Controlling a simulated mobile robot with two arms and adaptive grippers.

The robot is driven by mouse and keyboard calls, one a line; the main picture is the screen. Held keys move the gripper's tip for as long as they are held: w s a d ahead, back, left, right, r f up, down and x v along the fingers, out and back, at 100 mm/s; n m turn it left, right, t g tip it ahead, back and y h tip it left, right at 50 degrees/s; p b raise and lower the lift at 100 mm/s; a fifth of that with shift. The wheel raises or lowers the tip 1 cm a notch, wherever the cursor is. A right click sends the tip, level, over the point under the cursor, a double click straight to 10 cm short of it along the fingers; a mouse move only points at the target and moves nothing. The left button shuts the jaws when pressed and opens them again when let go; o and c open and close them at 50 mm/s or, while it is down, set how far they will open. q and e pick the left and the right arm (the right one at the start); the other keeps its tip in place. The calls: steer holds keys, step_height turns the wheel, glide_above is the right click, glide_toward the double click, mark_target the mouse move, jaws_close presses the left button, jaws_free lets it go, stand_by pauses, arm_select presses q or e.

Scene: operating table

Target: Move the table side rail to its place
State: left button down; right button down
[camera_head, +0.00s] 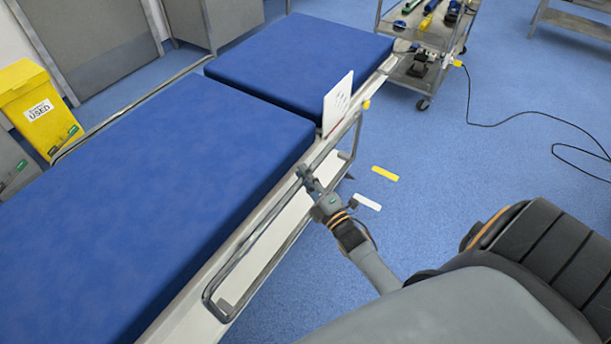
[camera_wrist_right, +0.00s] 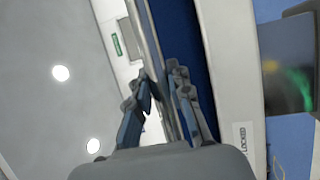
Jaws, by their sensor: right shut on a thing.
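The table side rail (camera_head: 208,297) is a long grey metal loop along the near right side of the operating table (camera_head: 150,180), which has blue pads. My right gripper (camera_head: 305,173) is at the rail's upper bar, about midway along it, and is shut on it. In the right wrist view the rail's bar (camera_wrist_right: 159,62) passes between the two fingers of the right gripper (camera_wrist_right: 165,85). My left gripper is not in view.
A white card (camera_head: 338,103) stands at the table's edge. A trolley with tools (camera_head: 415,65) is at the back right, with a dark cable on the floor. A yellow bin (camera_head: 38,105) is at the left. Yellow (camera_head: 385,173) and white (camera_head: 367,202) strips lie on the blue floor.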

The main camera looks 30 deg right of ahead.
steer(key=shift+s+f, duration=0.15)
steer(key=shift+f, duration=0.25)
steer(key=c, duration=1.2)
jaws_free()
steer(key=shift+r, duration=0.1)
steer(key=s+f, duration=0.2)
steer(key=s, duration=0.9)
steer(key=shift+s, duration=0.35)
steer(key=shift+f, duration=0.15)
